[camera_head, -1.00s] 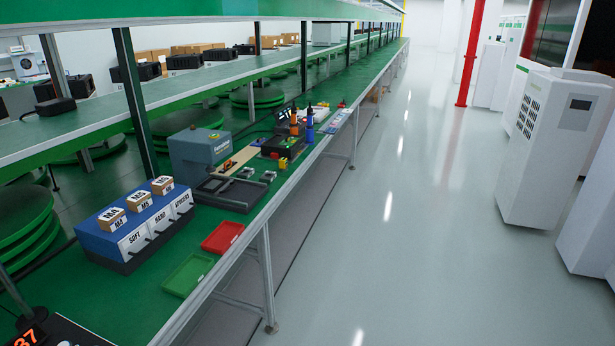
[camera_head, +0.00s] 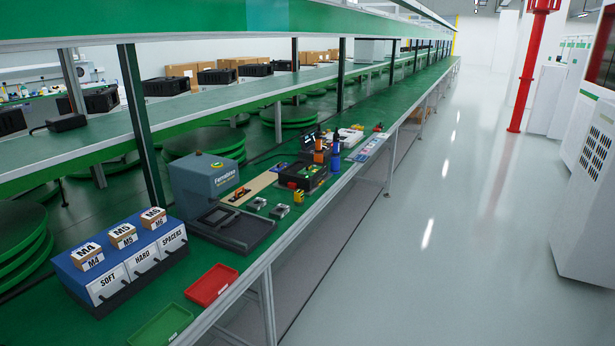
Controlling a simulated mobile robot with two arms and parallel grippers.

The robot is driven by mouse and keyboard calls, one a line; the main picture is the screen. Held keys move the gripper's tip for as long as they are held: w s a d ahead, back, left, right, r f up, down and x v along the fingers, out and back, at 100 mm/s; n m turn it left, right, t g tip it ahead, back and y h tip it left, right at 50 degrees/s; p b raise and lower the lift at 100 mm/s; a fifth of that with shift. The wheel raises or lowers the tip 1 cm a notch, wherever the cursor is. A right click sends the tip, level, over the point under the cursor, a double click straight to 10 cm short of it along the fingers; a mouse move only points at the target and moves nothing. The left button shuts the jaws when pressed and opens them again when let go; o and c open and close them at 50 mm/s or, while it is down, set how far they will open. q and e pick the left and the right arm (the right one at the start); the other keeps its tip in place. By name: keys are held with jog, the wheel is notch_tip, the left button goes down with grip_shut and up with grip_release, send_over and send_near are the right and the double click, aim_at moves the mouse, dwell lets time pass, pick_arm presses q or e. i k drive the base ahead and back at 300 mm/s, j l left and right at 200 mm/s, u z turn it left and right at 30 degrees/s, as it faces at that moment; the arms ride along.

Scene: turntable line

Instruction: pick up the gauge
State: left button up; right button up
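I cannot pick out the gauge for certain among the small items on the green bench (camera_head: 134,290). Small grey metal parts (camera_head: 279,211) lie near a blue-grey machine (camera_head: 205,180) with a dark flat tray (camera_head: 236,228) in front of it. Beyond them is a black case (camera_head: 303,177) with a small yellow block (camera_head: 298,193) by it. An orange-and-black tool (camera_head: 319,152) and a blue one (camera_head: 335,158) stand upright there. Neither of my grippers is in view.
A blue drawer unit (camera_head: 125,258) labelled SOFT, HARD and SPACERS carries small cardboard boxes (camera_head: 122,236). A red tray (camera_head: 212,285) and a green tray (camera_head: 160,327) lie at the bench's front edge. The floor (camera_head: 440,240) to the right is clear up to white cabinets (camera_head: 585,200).

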aim_at(299, 194)
jog(key=u, duration=0.45)
jog(key=i+l+u, duration=0.2)
jog(key=u, duration=0.15)
jog(key=i+l+u, duration=0.2)
jog(key=l+u, duration=0.15)
jog(key=i+l+u, duration=0.15)
jog(key=l+u, duration=0.25)
jog(key=j, duration=0.1)
